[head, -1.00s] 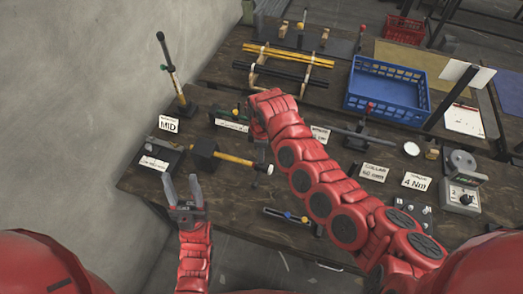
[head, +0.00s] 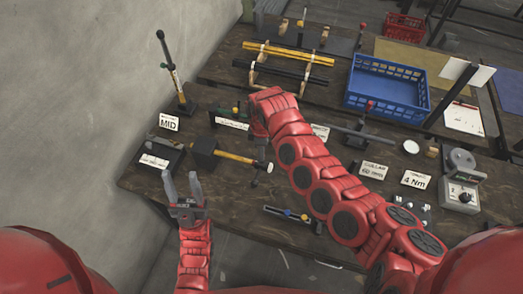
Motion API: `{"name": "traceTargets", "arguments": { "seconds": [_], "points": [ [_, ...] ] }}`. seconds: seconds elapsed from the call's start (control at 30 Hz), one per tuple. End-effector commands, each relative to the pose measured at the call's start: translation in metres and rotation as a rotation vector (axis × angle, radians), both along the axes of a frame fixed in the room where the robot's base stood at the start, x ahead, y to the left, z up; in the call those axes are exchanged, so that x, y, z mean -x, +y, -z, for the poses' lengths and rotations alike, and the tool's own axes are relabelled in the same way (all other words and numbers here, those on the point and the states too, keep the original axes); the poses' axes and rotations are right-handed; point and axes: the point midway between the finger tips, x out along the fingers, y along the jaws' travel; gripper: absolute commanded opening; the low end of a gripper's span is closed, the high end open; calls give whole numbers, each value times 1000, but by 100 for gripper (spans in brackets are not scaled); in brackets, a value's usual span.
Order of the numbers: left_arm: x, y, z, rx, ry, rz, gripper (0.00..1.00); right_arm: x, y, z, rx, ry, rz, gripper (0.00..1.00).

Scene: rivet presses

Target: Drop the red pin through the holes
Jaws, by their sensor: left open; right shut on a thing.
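My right gripper (head: 260,137) points down over the middle of the near bench. It is shut, but my red wrist and the small scale hide most of what it holds. A thin dark piece shows just below it, beside the handle end of a hammer (head: 233,157). I cannot clearly pick out the red pin or the holes. My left gripper (head: 184,188) is open and empty, fingers pointing up in the picture, near the bench's front left edge. A red knob (head: 370,106) tops an upright part right of my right arm.
A lever press (head: 173,75) stands at the back left by the wall. A blue crate (head: 388,92) and a rack with yellow bars (head: 290,52) are behind. A dial device (head: 459,194) is at the right. A small tool (head: 290,215) lies near the front edge.

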Motion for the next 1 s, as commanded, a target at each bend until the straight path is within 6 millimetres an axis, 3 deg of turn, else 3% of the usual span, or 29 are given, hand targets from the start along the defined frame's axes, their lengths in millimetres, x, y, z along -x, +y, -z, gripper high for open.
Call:
{"name": "traceTargets", "arguments": {
  "seconds": [1.0],
  "points": [
    [0, 0, -6, 0, 0, 0, 50, 1, 0, -1, 1, 2, -1, 0]
  ]
}}
